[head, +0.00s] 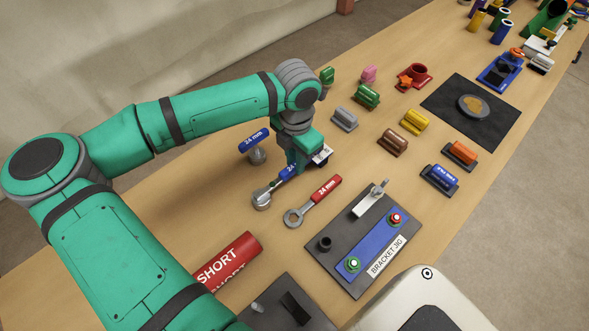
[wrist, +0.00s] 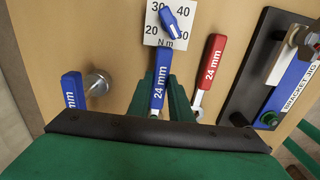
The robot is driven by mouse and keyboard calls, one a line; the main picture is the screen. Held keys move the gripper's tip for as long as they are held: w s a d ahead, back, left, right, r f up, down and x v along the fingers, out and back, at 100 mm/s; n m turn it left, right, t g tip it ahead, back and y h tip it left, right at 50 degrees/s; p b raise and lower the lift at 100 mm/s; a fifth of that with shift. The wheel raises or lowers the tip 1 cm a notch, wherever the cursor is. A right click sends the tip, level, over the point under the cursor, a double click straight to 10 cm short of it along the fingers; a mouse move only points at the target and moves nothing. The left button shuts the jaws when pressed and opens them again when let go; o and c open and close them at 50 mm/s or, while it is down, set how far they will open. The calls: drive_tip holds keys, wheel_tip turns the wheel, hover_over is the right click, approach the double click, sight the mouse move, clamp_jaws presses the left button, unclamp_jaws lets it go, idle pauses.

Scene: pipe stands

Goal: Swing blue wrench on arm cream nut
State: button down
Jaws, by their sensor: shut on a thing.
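My gripper (head: 297,170) is shut on the handle of a blue 24 mm wrench (head: 287,173). In the wrist view, that blue handle (wrist: 160,88) lies between the green fingers of my gripper (wrist: 163,82). The wrench's grey head (head: 262,196) is low and left of my gripper, at a round grey piece; whether it fits around it I cannot tell. A second blue 24 mm wrench handle (head: 253,140) is at a short silver post (head: 257,156), left of my gripper. I cannot make out a cream nut.
A red 24 mm wrench (head: 325,188) lies right of my gripper. The bracket jig (head: 340,273) carries a blue bar with red and green nuts. A white N m scale card (wrist: 178,20) is just beyond the fingers. A red SHORT cylinder (head: 230,262) lies in front. Several coloured blocks stand behind.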

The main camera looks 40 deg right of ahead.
drive_tip(key=shift+r, duration=3.2)
